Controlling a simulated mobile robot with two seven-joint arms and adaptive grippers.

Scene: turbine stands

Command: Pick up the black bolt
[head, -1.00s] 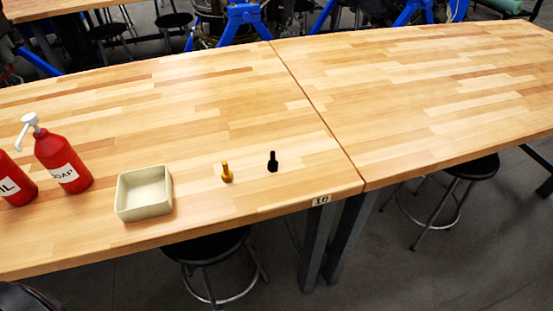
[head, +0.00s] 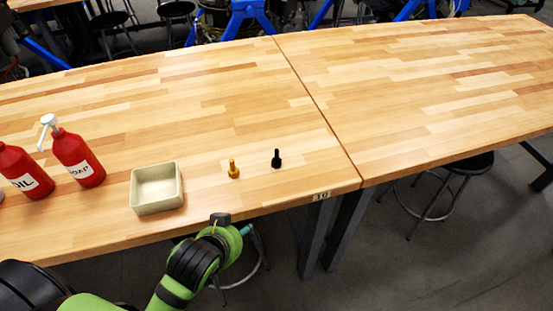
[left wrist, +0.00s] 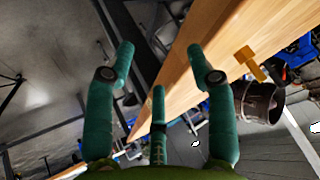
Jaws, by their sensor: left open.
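The black bolt (head: 277,160) stands upright on the wooden table near its front edge, in the head view. A gold bolt (head: 234,170) stands just left of it. My left arm reaches in from the bottom of the head view, with its wrist at the table's front edge, left of and nearer than the black bolt. My left gripper (left wrist: 159,60) shows in the left wrist view with its teal fingers spread and nothing between them. In the head view the fingers are mostly hidden behind the wrist. I cannot make out the black bolt in the left wrist view.
A cream square tray (head: 136,195) sits left of the bolts. A red soap bottle (head: 80,160) and a red oil bottle (head: 25,172) stand farther left. The table (head: 200,100) is clear behind and right of the bolts. A stool (head: 455,185) stands at right.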

